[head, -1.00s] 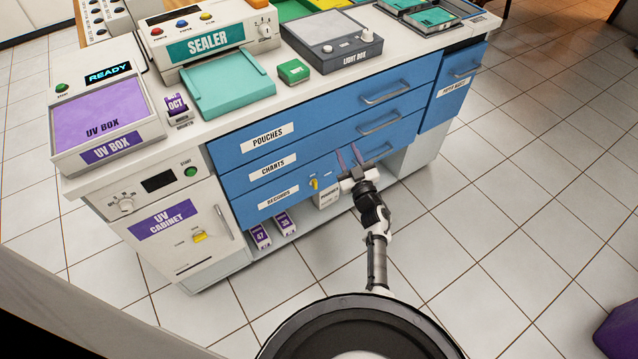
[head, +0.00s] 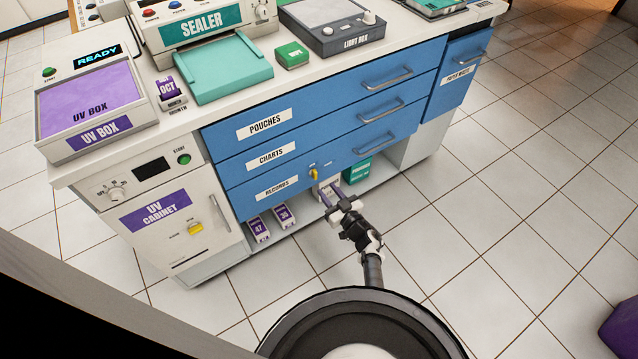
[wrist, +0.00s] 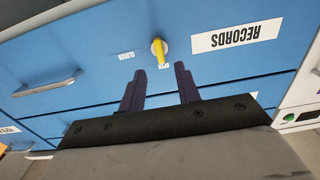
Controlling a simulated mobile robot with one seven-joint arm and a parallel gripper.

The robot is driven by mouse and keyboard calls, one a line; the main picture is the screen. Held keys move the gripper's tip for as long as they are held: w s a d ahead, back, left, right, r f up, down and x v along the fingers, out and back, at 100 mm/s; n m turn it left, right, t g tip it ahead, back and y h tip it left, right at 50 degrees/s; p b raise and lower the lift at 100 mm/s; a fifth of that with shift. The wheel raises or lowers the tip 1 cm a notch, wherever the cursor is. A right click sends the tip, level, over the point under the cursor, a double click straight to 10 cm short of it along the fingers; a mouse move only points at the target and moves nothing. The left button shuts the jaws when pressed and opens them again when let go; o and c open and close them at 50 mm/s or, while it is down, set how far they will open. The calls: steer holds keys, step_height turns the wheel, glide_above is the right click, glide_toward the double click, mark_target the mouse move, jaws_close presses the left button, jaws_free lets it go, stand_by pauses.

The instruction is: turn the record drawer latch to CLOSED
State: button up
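The blue RECORDS drawer (head: 345,160) is the lowest of the stacked drawers and sits flush with the cabinet front. Its small yellow latch (head: 314,174) is on the drawer face; in the wrist view the latch (wrist: 158,50) points towards the OPEN label (wrist: 165,66). The CLOSED label (wrist: 126,56) lies to the left of the latch there. My gripper (head: 330,190) is just below and right of the latch in the head view. In the wrist view my gripper (wrist: 160,69) has its two purple fingers apart, with the latch just beyond the gap. Contact is not visible.
The RECORDS label (wrist: 237,36) and drawer handle (wrist: 47,83) flank the latch in the wrist view. Below the drawer, an open shelf holds purple-labelled boxes (head: 258,229) and a green box (head: 357,171). The UV cabinet (head: 165,235) stands left.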

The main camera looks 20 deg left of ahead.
steer(key=b+x, duration=0.2)
steer(key=x, duration=0.4)
steer(key=shift+b, duration=0.4)
steer(key=shift+w+a, duration=0.1)
steer(key=shift+c, duration=0.2)
jaws_close()
